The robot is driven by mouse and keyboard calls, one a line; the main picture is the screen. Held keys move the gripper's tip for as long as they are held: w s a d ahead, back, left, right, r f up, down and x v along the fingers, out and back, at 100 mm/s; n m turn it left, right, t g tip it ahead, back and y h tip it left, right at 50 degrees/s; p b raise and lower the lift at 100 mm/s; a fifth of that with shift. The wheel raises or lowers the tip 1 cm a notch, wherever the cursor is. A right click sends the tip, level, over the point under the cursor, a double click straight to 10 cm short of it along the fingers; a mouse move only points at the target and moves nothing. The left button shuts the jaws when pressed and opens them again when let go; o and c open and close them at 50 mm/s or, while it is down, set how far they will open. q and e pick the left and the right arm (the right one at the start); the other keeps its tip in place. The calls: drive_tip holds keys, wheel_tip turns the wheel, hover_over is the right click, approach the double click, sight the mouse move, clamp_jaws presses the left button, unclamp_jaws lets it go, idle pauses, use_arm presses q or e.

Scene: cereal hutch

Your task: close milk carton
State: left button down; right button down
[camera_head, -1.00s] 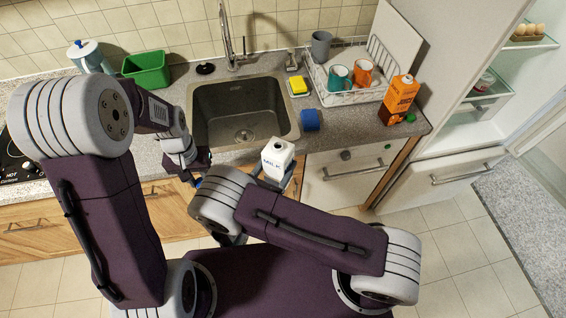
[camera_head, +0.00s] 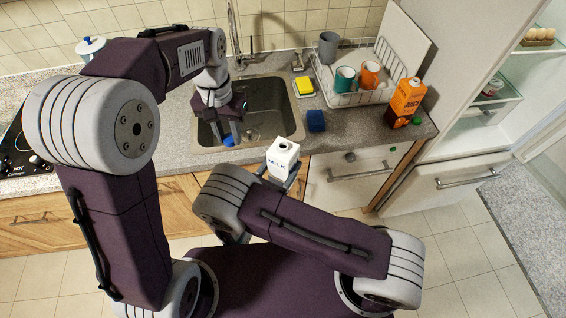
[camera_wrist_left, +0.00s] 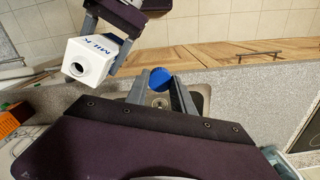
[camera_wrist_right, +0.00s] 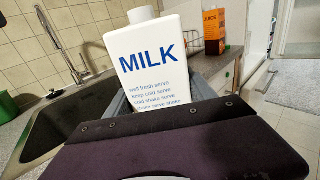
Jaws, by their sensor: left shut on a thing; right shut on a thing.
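The white milk carton (camera_head: 284,158) stands upright in front of the counter, with an open round spout on top; its hole also faces the left wrist view (camera_wrist_left: 88,62). My right gripper (camera_head: 276,180) is shut on the carton, which fills the right wrist view (camera_wrist_right: 150,62). My left gripper (camera_head: 228,136) is shut on the blue cap (camera_head: 229,141), held over the front part of the sink, left of the carton and apart from it. The cap shows between the fingertips in the left wrist view (camera_wrist_left: 160,78).
The sink (camera_head: 268,100) lies behind the carton. A blue sponge (camera_head: 316,121) and a yellow sponge (camera_head: 304,87) lie to its right. A dish rack (camera_head: 352,96) with mugs and an orange juice carton (camera_head: 405,102) stand further right. A drawer handle (camera_head: 358,175) is close right of the carton.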

use_arm(q)
drive_tip(key=d+r+m, duration=0.2)
drive_tip(key=d+r, duration=0.3)
drive_tip(key=d, duration=0.4)
drive_tip(key=m, duration=0.2)
hover_over(283, 149)
drive_tip(key=shift+r, duration=0.15)
drive_tip(key=shift+w, duration=0.1)
drive_tip(key=shift+f, duration=2.05)
drive_tip(key=shift+f, duration=0.9)
drive_tip(key=shift+f, duration=0.55)
